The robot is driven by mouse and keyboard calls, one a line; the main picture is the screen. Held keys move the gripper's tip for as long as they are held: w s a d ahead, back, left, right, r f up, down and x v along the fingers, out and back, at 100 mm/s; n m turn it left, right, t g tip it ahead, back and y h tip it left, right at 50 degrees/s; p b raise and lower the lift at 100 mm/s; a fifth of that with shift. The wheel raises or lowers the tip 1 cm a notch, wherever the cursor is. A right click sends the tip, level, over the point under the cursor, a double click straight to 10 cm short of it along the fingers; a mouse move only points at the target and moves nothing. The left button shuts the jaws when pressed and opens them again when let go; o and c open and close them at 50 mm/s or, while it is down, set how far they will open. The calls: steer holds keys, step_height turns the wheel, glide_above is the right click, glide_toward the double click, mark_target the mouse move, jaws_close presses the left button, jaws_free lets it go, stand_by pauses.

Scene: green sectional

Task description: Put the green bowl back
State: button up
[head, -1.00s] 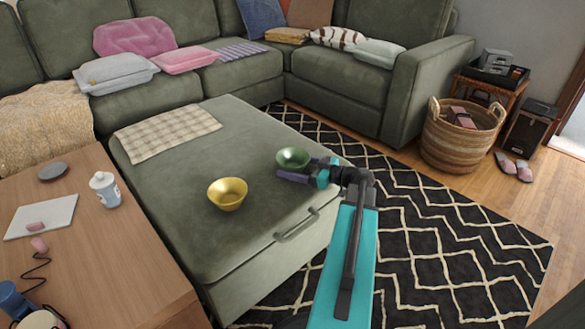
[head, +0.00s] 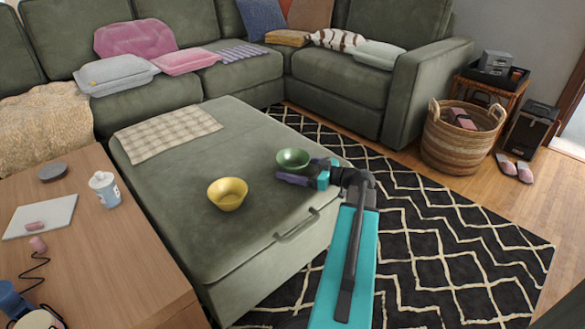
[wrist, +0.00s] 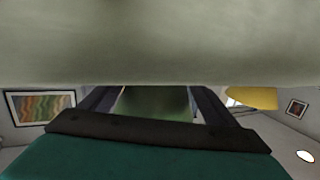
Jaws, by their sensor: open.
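The green bowl (head: 293,159) sits upright on the right part of the green ottoman (head: 190,185), near its edge. My gripper (head: 297,169) is low over the ottoman top, reaching in from the right, with its fingers open around the near side of the bowl. In the wrist view, the green bowl (wrist: 155,103) shows between the two dark fingers. I cannot tell whether either finger touches it. The bowl's lower near side is partly hidden by the gripper.
A yellow bowl (head: 228,194) stands on the ottoman to the left of my gripper. A checked cloth (head: 167,134) lies at the ottoman's far end. A wicker basket (head: 460,140) stands at right.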

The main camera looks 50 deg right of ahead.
steer(key=shift+d+f, duration=0.3)
steer(key=shift+f, duration=0.1)
steer(key=shift+w+r+p, duration=0.1)
steer(key=shift+r+p, duration=0.35)
steer(key=shift+p, duration=0.4)
steer(key=v, duration=0.3)
steer(key=p+v, duration=0.1)
steer(key=v, duration=0.3)
steer(key=p+v, duration=0.1)
steer(key=v, duration=0.3)
steer(key=shift+r, duration=0.3)
steer(key=shift+s+p, duration=0.3)
steer(key=shift+s, duration=0.2)
steer(key=shift+s, duration=0.1)
